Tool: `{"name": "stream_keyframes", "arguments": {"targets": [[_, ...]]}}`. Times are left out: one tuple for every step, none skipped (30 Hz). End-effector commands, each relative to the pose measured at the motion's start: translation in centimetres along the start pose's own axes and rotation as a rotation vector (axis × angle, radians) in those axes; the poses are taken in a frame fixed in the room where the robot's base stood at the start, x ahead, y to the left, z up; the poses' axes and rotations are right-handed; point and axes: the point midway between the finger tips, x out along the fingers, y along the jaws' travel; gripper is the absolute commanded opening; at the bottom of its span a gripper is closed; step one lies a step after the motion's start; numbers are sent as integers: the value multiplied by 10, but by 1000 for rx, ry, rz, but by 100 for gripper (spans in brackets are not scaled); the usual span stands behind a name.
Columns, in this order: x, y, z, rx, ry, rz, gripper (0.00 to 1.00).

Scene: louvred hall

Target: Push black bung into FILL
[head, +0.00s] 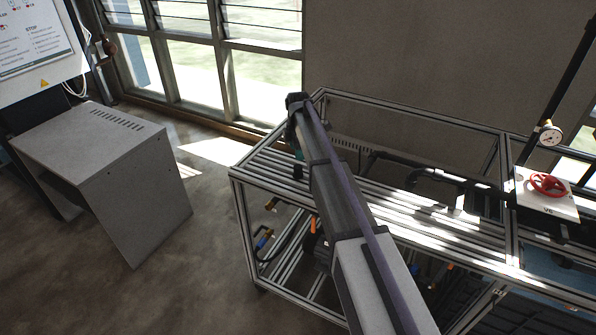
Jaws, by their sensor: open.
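I cannot make out the black bung in the head view, and no opening marked FILL can be read. My arm reaches from the bottom right up to the left end of a metal frame bench and covers part of it. My gripper cannot be made out; the far end of my arm hides whatever is behind and below it.
The metal frame bench (408,224) has a slatted top and dark pipes (440,179). A red handwheel (549,184) on a white panel and a pressure gauge (550,134) stand right. A grey cabinet (100,150) stands left beneath a sign board (38,38). Floor between is clear.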

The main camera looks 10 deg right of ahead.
Motion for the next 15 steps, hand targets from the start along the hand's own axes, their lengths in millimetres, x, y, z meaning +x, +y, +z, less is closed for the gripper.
{"name": "stream_keyframes", "arguments": {"targets": [[12, 0, 0, 0, 0, 0, 60], [16, 0, 0, 1, 0, 0, 60], [23, 0, 0, 1, 0, 0, 60], [29, 0, 0, 1, 0, 0, 60], [34, 0, 0, 1, 0, 0, 60], [42, 0, 0, 1, 0, 0, 60], [48, 0, 0, 1, 0, 0, 60], [54, 0, 0, 1, 0, 0, 60], [61, 0, 0, 2, 0, 0, 60], [66, 0, 0, 2, 0, 0, 60], [72, 0, 0, 2, 0, 0, 60], [78, 0, 0, 2, 0, 0, 60], [82, 0, 0, 2, 0, 0, 60], [86, 0, 0, 2, 0, 0, 60], [89, 0, 0, 2, 0, 0, 60]]}}
